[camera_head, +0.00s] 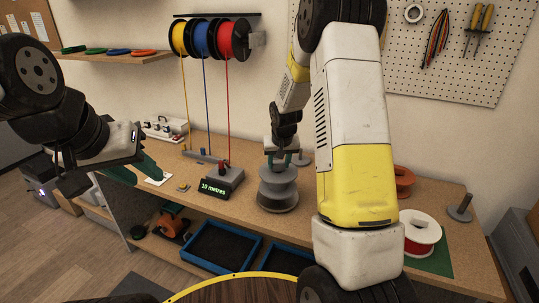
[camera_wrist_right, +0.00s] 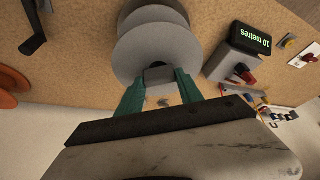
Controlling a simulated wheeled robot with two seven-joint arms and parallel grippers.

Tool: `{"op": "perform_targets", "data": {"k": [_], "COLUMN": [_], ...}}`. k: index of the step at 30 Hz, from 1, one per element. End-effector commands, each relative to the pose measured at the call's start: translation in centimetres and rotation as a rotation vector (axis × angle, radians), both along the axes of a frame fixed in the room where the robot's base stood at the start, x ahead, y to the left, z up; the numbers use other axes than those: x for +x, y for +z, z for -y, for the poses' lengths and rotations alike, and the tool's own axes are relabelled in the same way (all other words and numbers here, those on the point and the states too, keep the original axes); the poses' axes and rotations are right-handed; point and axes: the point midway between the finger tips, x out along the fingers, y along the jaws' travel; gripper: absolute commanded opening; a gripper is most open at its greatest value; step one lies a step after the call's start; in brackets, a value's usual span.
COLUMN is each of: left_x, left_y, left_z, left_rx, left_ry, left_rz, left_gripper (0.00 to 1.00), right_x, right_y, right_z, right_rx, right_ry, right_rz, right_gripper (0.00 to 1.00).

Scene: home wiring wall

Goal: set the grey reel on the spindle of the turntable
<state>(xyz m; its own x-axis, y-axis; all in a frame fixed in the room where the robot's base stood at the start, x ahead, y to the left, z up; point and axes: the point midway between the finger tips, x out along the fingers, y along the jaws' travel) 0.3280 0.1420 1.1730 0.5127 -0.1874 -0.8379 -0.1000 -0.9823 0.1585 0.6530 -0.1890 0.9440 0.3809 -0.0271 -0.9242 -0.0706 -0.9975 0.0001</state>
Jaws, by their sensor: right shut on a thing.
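In the right wrist view the reel (camera_wrist_right: 153,50) is right in front of my fingers. My right gripper (camera_head: 281,155) is shut on the top of the reel; in the right wrist view its teal fingers (camera_wrist_right: 158,82) sit on both sides of a dark grey piece at the reel. A round grey base (camera_head: 277,206) shows under the reel; I cannot tell whether this is the turntable or whether its spindle is in the reel. My left gripper (camera_head: 138,171) appears open and empty at the left, above the bench.
A display box reading "10 metres" (camera_head: 217,184) stands left of the reel. A red-and-white reel (camera_head: 421,234) and a grey post on a base (camera_head: 460,208) are at the right. An orange reel (camera_head: 404,180) is behind my right arm. Yellow, blue and red wires hang at the back.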

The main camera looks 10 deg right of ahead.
Motion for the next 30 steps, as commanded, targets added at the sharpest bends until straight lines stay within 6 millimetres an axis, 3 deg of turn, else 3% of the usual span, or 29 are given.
{"op": "perform_targets", "data": {"k": [30], "left_x": [0.0], "left_y": [0.0], "left_z": [0.0], "left_rx": [0.0], "left_ry": [0.0], "left_rz": [0.0], "left_gripper": [0.36], "right_x": [0.0], "right_y": [-2.5], "right_z": [0.0], "right_rx": [0.0], "right_ry": [0.0], "right_rz": [0.001], "right_gripper": [0.0]}}
